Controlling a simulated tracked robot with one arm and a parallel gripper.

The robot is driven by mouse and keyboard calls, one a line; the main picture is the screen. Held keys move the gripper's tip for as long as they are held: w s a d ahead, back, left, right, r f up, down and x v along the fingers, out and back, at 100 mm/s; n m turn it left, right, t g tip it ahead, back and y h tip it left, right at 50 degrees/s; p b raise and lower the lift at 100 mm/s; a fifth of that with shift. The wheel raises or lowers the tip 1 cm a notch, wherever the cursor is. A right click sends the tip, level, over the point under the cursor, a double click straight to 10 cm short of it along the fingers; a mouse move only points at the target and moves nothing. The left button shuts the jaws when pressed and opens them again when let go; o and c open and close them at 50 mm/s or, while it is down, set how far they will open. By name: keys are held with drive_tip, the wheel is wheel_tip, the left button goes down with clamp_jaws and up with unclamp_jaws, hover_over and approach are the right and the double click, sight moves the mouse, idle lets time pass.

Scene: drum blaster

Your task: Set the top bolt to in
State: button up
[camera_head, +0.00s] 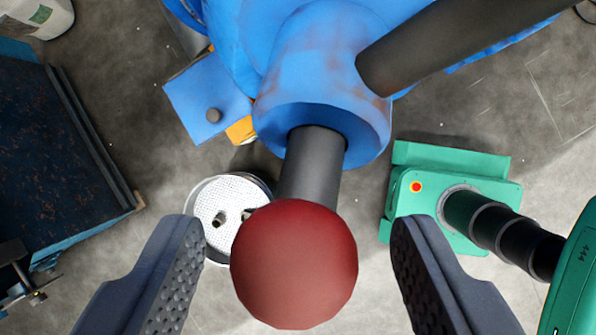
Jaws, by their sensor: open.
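The bolt shows as a red ball knob (294,264) on a dark grey shaft (311,165). The shaft comes out of a blue cylindrical sleeve (320,70) on the blue machine. A length of shaft is visible between the sleeve's mouth and the knob. My gripper (296,235) is open, with one dark ridged finger to the left of the knob and one to the right. Gaps show between the knob and both fingers. Whether this is the top bolt cannot be told from this view alone.
A dark bar (440,45) slants from the sleeve to the upper right. A blue bracket (207,100) juts out on the left. Below are a white perforated drum (215,200), a green unit (420,185) with a black hose, and a dark blue-edged platform (50,160). Grey floor lies between them.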

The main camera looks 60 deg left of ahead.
drive_tip(key=shift+x, duration=0.9)
